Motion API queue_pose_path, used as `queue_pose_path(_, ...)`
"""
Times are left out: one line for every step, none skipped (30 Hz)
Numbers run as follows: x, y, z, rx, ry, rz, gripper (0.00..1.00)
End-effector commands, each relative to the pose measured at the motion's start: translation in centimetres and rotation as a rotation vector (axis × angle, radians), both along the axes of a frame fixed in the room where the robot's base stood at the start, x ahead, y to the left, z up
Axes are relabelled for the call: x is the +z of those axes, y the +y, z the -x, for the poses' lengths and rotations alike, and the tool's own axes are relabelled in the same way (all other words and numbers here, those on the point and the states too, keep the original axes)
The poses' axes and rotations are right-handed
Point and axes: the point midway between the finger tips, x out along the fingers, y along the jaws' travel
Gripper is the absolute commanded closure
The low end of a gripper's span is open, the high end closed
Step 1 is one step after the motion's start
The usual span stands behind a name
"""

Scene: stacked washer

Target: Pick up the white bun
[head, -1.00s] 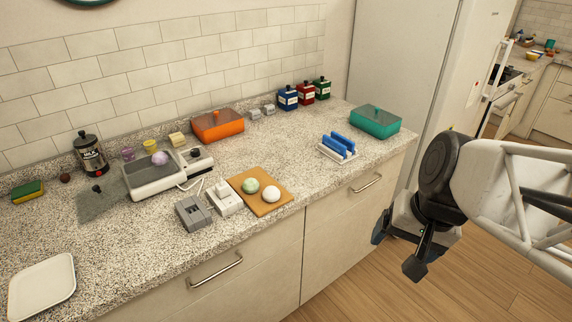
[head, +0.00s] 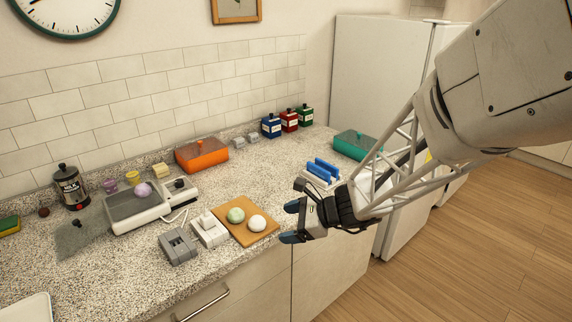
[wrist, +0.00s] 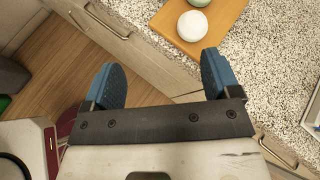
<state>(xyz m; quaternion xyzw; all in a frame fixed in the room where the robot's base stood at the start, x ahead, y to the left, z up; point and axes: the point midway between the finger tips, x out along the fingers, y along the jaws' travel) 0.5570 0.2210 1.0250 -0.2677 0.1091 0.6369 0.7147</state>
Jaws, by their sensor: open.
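The white bun (head: 256,223) is a smooth round ball on the right part of a wooden board (head: 262,238) near the counter's front edge. A pale green bun (head: 236,215) sits beside it on the left. My gripper (head: 291,222) is open and empty, to the right of the board, with its blue-tipped fingers pointing left toward the white bun but apart from it. In the wrist view the white bun (wrist: 192,26) lies beyond my open fingers (wrist: 160,82), above and right of centre, and the green bun is cut off at the top edge.
A scale-like appliance (head: 150,205) holds a purple ball. Behind my gripper are a blue-and-white rack (head: 322,171) and a teal box (head: 356,145). An orange box (head: 202,154) stands near the wall.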

Motion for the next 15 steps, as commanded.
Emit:
queue_pose_path(-1.0, 0.6, -1.0, -0.042, 0.041, -0.033, 0.17)
queue_pose_path(-1.5, 0.9, -1.6, -0.071, 0.065, -0.054, 0.17)
queue_pose_path(-2.0, 1.2, -2.4, -0.104, 0.092, -0.078, 0.17)
queue_pose_path(-2.3, 1.4, -2.9, -0.128, 0.111, -0.096, 0.17)
queue_pose_path(-2.8, 1.6, -3.3, -0.151, 0.131, -0.112, 0.17)
queue_pose_path(-3.2, 1.9, -3.9, -0.177, 0.152, -0.131, 0.17)
queue_pose_path(-3.5, 2.0, -4.2, -0.193, 0.166, -0.143, 0.17)
queue_pose_path(-3.7, 2.2, -4.6, -0.207, 0.177, -0.153, 0.17)
queue_pose_path(-4.0, 2.3, -4.9, -0.224, 0.19, -0.165, 0.17)
queue_pose_path(-4.2, 2.4, -5.1, -0.234, 0.199, -0.172, 0.17)
queue_pose_path(-4.3, 2.4, -5.3, -0.243, 0.205, -0.178, 0.17)
queue_pose_path(-4.4, 2.5, -5.4, -0.25, 0.212, -0.183, 0.17)
queue_pose_path(-4.5, 2.5, -5.5, -0.254, 0.214, -0.185, 0.17)
queue_pose_path(-4.5, 2.5, -5.5, -0.257, 0.216, -0.187, 0.17)
queue_pose_path(-4.6, 2.5, -5.6, -0.259, 0.217, -0.189, 0.17)
